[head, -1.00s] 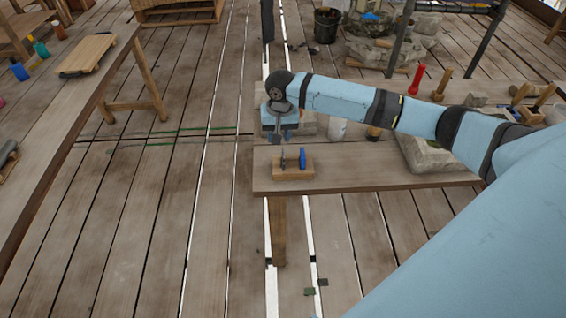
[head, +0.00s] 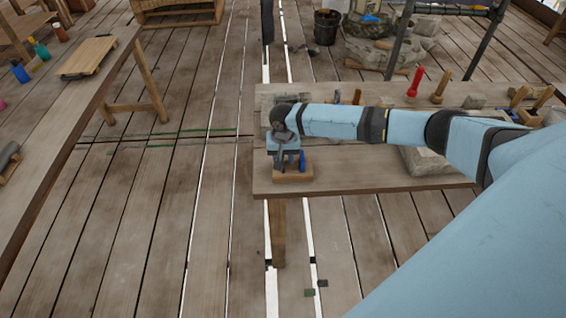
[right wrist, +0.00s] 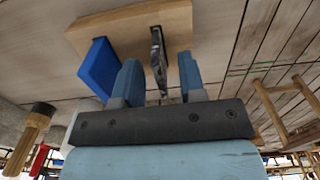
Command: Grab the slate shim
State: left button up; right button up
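The slate shim (right wrist: 158,58) is a thin, dark grey piece standing in a slot of a small wooden block (right wrist: 130,24). A blue piece (right wrist: 98,68) stands in the same block beside it. My right gripper (right wrist: 157,74) is open, with one blue finger on each side of the shim and a visible gap to both. In the head view my right gripper (head: 284,161) is over the block (head: 294,177) near the bench's front left corner and mostly hides the shim. The blue piece (head: 302,160) shows just right of it. My left gripper is not in view.
The block sits on a wooden bench (head: 350,185). A stone (head: 425,163) and a red-handled tool (head: 415,82) are farther right on it. A wooden mallet (right wrist: 33,135) shows in the right wrist view. Open plank floor lies left of the bench.

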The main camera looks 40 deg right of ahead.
jog(key=shift+f, duration=0.95)
jog(key=shift+c, duration=0.2)
grip_shut()
